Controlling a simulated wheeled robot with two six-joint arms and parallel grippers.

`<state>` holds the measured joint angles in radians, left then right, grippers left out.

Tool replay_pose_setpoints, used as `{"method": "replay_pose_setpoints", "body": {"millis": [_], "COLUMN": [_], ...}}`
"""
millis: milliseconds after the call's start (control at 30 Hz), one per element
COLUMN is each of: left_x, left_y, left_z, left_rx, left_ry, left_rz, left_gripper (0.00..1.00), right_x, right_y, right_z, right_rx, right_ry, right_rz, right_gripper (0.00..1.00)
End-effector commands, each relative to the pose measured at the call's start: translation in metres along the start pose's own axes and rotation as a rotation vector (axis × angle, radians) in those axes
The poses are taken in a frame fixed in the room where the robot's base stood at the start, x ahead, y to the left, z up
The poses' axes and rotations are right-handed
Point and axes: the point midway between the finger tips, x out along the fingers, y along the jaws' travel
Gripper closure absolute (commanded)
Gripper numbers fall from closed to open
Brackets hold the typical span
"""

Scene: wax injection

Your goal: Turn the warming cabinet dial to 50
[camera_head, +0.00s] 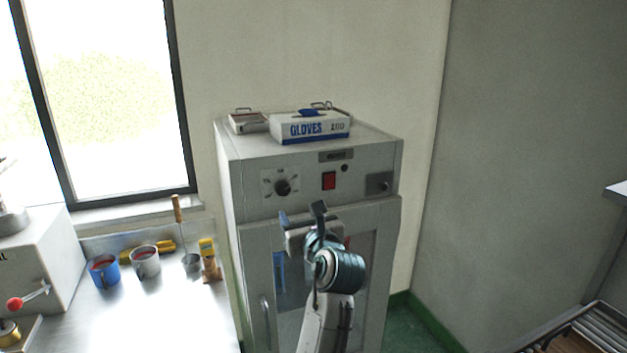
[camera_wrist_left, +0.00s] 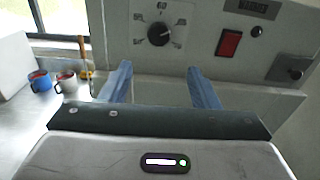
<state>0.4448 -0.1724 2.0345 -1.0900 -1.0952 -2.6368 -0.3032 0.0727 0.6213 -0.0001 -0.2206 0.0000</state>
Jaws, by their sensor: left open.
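The warming cabinet (camera_head: 228,170) is a pale grey box standing against the wall. Its black dial (camera_head: 282,187) sits on a marked plate at the left of the upper front panel. My left gripper (camera_head: 302,213) is in front of the cabinet, below and a little right of the dial. Its two blue fingers (camera_wrist_left: 157,80) are spread apart with nothing between them, and the dial shows beyond them, untouched. My right gripper is not in view.
A red switch (camera_head: 329,180) and a latch plate (camera_head: 379,184) share the panel. A gloves box (camera_head: 310,128) and a metal tray (camera_head: 248,122) lie on top. On the steel counter (camera_head: 170,310) at left stand a blue mug (camera_head: 104,272) and a white mug (camera_head: 145,263).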

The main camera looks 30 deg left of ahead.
Motion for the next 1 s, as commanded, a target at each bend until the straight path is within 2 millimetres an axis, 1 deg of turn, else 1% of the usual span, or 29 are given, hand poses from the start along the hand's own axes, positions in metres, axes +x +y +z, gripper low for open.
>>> {"method": "replay_pose_setpoints", "body": {"millis": [33,67,167,233,367,500,700,833,1000], "left_x": [-0.002,-0.002,0.003,0.009,0.028,0.054,0.088,0.100,0.106], "left_y": [0.004,0.006,0.008,0.007,0.009,0.009,0.009,0.009,0.009], "left_z": [0.010,0.012,0.015,0.015,0.017,0.018,0.017,0.016,0.014], "left_rx": [0.011,0.017,0.028,0.028,0.030,0.029,0.028,0.025,0.023], "left_ry": [-0.008,-0.010,-0.014,-0.015,-0.016,-0.015,-0.013,-0.012,-0.012], "left_rz": [0.012,0.017,0.022,0.021,0.022,0.022,0.021,0.019,0.018], "left_gripper": [0.45,0.45,0.45,0.45,0.45,0.45,0.45,0.45,0.45], "right_x": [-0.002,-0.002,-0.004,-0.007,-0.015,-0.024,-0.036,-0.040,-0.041], "right_y": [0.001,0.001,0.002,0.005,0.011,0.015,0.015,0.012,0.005], "right_z": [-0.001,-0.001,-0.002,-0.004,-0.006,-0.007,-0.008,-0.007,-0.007], "right_rx": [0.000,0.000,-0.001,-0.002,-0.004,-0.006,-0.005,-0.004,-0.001], "right_ry": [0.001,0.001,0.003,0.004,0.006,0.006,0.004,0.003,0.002], "right_rz": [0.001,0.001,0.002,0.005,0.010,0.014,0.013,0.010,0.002], "right_gripper": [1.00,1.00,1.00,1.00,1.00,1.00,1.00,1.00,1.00]}}
